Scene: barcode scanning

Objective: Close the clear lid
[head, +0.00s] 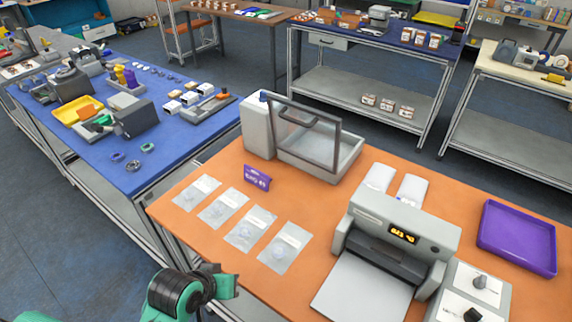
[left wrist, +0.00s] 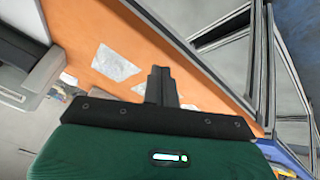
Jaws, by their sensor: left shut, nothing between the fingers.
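The clear lid (head: 306,130) is a see-through pane in a dark frame with a dark handle. In the head view it stands raised and tilted over a light grey open box (head: 347,160), whose tall grey housing (head: 258,128) stands at its left. My left gripper, shut and empty, shows in the left wrist view (left wrist: 160,84), above the orange table. In the head view my left arm is at the bottom, well in front of the lid and apart from it. The lid is not clearly visible in the left wrist view. My right gripper is in neither view.
Several clear bags (head: 245,229) lie on the orange table (head: 190,228) near its front edge. A purple sign (head: 256,178) stands before the box. A grey machine with a lit display (head: 403,236) and a purple tray (head: 518,237) are at the right. A blue table is at the left.

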